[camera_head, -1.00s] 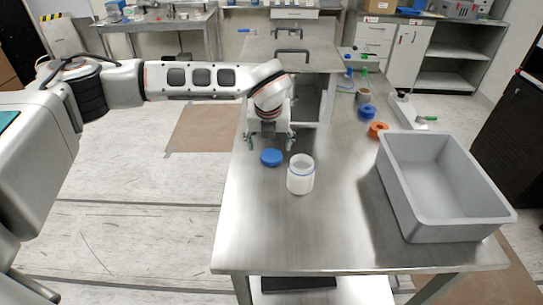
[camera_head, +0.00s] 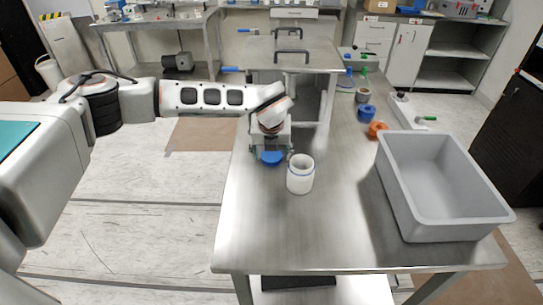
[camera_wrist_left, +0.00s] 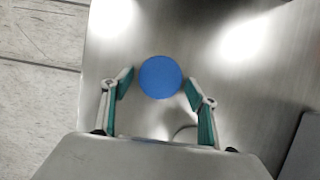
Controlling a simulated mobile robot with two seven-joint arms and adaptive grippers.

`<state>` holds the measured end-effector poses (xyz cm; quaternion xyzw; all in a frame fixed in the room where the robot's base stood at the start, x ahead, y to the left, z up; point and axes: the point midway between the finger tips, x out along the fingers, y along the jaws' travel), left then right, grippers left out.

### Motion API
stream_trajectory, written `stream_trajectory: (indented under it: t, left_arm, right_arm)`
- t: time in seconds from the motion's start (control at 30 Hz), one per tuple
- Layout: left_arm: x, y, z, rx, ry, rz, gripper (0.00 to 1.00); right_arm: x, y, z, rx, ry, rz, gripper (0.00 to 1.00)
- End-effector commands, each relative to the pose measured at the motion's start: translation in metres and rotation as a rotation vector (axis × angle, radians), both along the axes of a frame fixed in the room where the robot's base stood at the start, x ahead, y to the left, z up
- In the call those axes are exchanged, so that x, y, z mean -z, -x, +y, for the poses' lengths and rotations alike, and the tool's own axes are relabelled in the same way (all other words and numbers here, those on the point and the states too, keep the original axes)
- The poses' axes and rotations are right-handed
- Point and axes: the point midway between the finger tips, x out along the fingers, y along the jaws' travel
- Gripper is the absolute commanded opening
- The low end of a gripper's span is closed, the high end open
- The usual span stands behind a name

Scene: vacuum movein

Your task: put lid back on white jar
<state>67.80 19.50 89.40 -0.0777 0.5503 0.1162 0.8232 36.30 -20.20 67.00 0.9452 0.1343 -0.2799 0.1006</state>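The blue lid (camera_head: 271,158) lies on the metal table near its left edge. The white jar (camera_head: 300,178) stands upright and open-topped to the right of the lid and nearer to me. My left gripper (camera_head: 270,152) is low over the lid, pointing down. In the left wrist view the open fingers (camera_wrist_left: 158,84) are on either side of the lid (camera_wrist_left: 160,77). The right fingertip is very close to the lid's rim; I cannot tell if it touches. My right gripper is not in view.
A grey bin (camera_head: 447,185) stands on the right of the table. An orange object (camera_head: 378,130) and a blue object (camera_head: 366,113) sit behind it. The table's front middle is clear. A raised metal surface with black handles (camera_head: 292,55) is at the back.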

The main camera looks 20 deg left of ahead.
Motion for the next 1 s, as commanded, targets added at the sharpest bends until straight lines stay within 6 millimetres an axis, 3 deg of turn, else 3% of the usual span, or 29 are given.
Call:
stream_trajectory:
  t: [0.1, 0.47, 0.63, 0.87, 1.0]
  left_arm:
    - [0.000, 0.000, 0.000, 0.000, 0.000, 0.000, 0.40]
    - [-0.001, 0.000, 0.000, 0.000, 0.000, 0.000, 0.40]
    - [-0.011, -0.001, 0.000, 0.001, 0.001, -0.003, 0.40]
    - [-0.049, -0.002, 0.000, 0.000, 0.001, -0.004, 0.40]
    - [-0.087, -0.001, 0.000, 0.000, 0.001, -0.005, 0.40]
  right_arm:
    - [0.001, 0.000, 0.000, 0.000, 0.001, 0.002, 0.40]
    - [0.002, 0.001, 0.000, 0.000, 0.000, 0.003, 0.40]
    - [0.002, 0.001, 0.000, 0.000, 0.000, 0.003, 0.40]
    - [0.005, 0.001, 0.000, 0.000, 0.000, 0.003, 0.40]
    - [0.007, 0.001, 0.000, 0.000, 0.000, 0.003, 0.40]
